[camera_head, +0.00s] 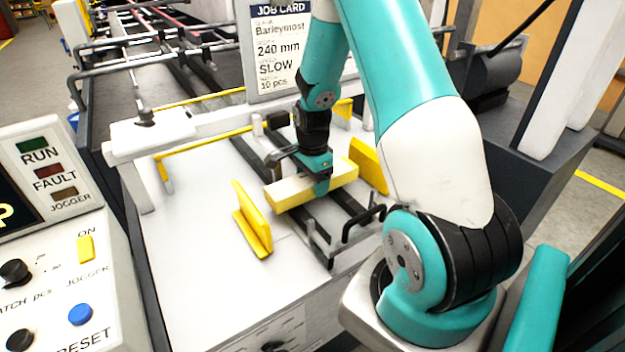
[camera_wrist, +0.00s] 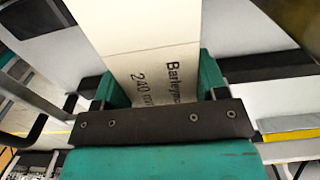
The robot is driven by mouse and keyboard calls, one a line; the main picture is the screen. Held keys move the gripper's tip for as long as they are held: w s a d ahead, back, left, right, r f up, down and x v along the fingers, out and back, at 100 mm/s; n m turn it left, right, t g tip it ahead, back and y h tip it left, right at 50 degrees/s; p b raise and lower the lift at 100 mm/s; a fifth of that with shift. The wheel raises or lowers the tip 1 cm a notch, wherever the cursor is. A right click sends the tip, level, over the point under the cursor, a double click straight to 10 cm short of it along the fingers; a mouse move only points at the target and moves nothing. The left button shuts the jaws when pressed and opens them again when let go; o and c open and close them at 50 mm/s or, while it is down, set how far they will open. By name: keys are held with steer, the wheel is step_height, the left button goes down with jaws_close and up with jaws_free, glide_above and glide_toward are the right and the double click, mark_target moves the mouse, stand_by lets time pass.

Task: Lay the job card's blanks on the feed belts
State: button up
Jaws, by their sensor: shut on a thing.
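The job card (camera_head: 278,45) stands behind the feeder and reads Barleymost, 240 mm, SLOW, 10 pcs. My gripper (camera_head: 318,178) is shut on a cream-yellow stack of blanks (camera_head: 293,191). In the wrist view the blanks (camera_wrist: 155,40) sit between the teal fingers, with printing that reads "Barleymo..." and "240 m...", partly hidden by the gripper. The stack lies across the dark feed belts (camera_head: 345,199), between two yellow side guides. I cannot tell whether it touches the belts.
The left yellow guide (camera_head: 252,220) and right yellow guide (camera_head: 368,165) flank the stack. A black handle (camera_head: 363,222) stands at the belts' near end. A control panel (camera_head: 50,240) with RUN, FAULT and JOGGER labels is at left. The white table left of the guides is clear.

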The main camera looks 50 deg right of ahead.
steer(key=shift+f+b, duration=0.35)
steer(key=shift+f, duration=0.15)
steer(key=o, duration=1.3)
steer(key=shift+r, duration=0.1)
step_height(320, 180, up, 17)
steer(key=shift+r, duration=0.2)
